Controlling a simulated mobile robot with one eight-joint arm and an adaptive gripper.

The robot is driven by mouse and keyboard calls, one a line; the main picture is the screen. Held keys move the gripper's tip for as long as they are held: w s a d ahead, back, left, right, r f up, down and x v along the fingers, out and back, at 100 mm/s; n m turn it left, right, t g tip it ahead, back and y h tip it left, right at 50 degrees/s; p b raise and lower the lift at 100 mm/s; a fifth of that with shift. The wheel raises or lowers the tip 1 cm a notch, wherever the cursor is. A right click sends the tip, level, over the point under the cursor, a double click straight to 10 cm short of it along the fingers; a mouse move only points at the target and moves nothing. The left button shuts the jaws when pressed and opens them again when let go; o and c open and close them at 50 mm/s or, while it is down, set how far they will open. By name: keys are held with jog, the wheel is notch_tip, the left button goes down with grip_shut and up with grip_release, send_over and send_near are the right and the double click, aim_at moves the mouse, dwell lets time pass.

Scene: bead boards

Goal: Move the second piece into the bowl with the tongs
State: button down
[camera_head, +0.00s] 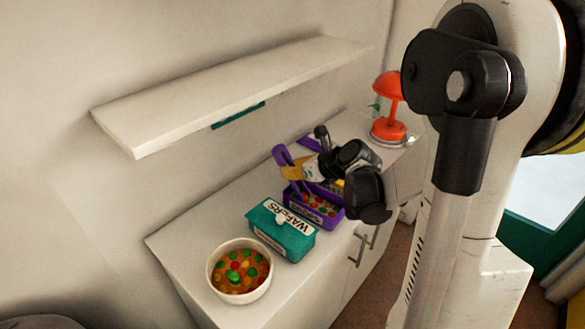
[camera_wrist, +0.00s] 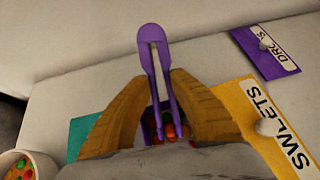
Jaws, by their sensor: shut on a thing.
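My gripper (camera_wrist: 158,95) is shut on the purple tongs (camera_wrist: 148,45), whose loop end sticks up between the tan fingers. In the head view my gripper (camera_head: 293,173) holds the tongs (camera_head: 281,155) over the open purple box (camera_head: 309,219), which contains several coloured pieces. In the wrist view the tong tips are close to red and green pieces (camera_wrist: 170,131); I cannot tell whether they grip one. The white bowl (camera_head: 243,297) holds orange contents with several green and red pieces. Its rim shows in the wrist view (camera_wrist: 34,157).
A teal box (camera_head: 288,243) labelled WAFERS stands between bowl and purple box. A red dome-topped object (camera_head: 389,105) stands at the far end. A white shelf (camera_head: 230,88) hangs above.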

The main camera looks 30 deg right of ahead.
notch_tip(320, 180, up, 12)
jog(key=p, duration=0.9)
jog(key=shift+p, duration=0.3)
